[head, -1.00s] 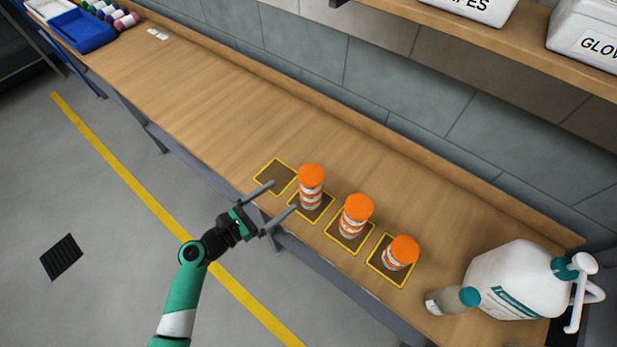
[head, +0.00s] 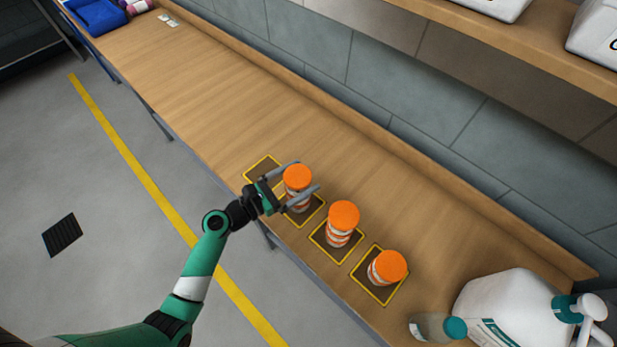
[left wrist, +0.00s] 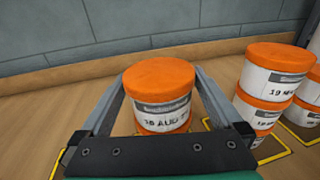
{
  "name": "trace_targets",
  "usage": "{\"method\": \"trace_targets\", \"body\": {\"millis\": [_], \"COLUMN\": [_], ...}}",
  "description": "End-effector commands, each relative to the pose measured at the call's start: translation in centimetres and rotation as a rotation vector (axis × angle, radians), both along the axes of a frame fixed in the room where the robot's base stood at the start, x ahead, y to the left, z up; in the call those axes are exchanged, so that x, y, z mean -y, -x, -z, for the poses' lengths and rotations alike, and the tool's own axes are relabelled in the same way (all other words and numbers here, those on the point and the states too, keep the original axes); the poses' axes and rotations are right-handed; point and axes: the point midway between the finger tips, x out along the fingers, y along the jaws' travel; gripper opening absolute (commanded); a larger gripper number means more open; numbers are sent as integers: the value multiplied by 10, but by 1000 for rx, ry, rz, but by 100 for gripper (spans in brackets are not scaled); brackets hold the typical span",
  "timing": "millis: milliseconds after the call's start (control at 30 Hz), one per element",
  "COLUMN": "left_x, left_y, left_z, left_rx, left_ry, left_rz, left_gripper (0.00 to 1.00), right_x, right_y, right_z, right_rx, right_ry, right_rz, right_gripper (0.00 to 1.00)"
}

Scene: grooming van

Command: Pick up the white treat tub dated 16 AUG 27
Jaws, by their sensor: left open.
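Three stacks of white tubs with orange lids stand on the bench: a left stack (head: 298,178), a middle stack (head: 343,217) and a right stack (head: 387,267). My left gripper (head: 308,176) is open, with its fingers on either side of the left stack's upper part. In the left wrist view, the top tub (left wrist: 160,92) of that stack sits between the fingers, with small gaps. Its label shows AUG; the day is unclear and the year is hidden or blurred. A neighbouring tub (left wrist: 270,84) reads 19 and a cut-off month. My right gripper is out of view.
An empty yellow-edged mat (head: 262,168) lies left of the stacks. A white jug (head: 510,308) and a small clear bottle (head: 428,327) stand at the right. A shelf (head: 500,42) overhangs the wall side. The bench (head: 200,75) is mostly clear further left.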

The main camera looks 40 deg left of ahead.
Motion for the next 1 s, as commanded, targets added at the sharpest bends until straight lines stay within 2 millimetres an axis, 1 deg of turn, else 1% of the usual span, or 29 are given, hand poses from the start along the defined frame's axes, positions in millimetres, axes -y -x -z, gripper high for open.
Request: {"method": "trace_targets", "body": {"millis": [67, 100, 167, 300, 467, 500, 533, 733, 833, 933, 1000], "left_x": [0, 0, 0, 0, 0, 0, 0, 0, 0, 0, 0], "left_y": [0, 0, 0, 0, 0, 0, 0, 0, 0, 0, 0], "left_z": [0, 0, 0, 0, 0, 0, 0, -1, -5, -14, -26], "left_rx": [-1, -1, -1, -1, 0, 0, 0, 1, 1, 1, 2], "left_ry": [0, 0, 0, 0, 0, 0, 0, 0, -1, -2, -2], "left_rz": [0, 0, 0, 0, 0, 0, 0, 0, 0, 0, 0], "left_gripper": [100, 98, 87, 62, 33, 26, 22, 22, 22, 22, 22], "right_x": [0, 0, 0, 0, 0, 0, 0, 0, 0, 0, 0], "right_y": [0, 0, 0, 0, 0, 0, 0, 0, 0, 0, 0], "right_z": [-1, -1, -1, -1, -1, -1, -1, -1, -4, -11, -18], "right_rx": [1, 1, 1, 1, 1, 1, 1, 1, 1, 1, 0], "right_ry": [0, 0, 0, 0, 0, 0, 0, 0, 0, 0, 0], "right_rz": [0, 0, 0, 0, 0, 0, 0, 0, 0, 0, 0], "right_gripper": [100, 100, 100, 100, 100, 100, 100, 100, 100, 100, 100]}}
